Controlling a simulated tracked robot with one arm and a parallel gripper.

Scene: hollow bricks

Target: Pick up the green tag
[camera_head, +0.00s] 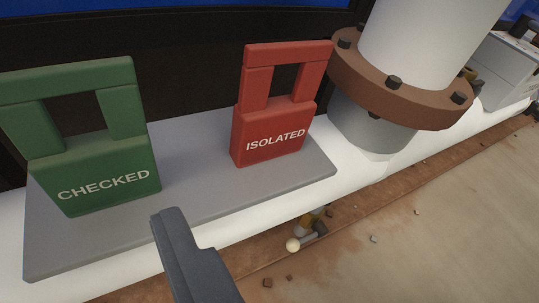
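The green tag (103,175) stands upright at the left on a grey plate (205,200). It has a square handle loop and reads "CHECKED". A red tag (270,133) reading "ISOLATED" stands to its right on the same plate. One dark finger of my gripper (190,255) shows at the bottom centre, in front of the plate and to the right of the green tag. The other finger is not visible, so its opening cannot be told. Nothing is seen held, and both tags appear free of the finger.
A white pipe with a brown bolted flange (400,85) stands right of the red tag. A dark frame (180,50) is close behind the tags. A small valve-like part (306,238) and rubble lie below the ledge.

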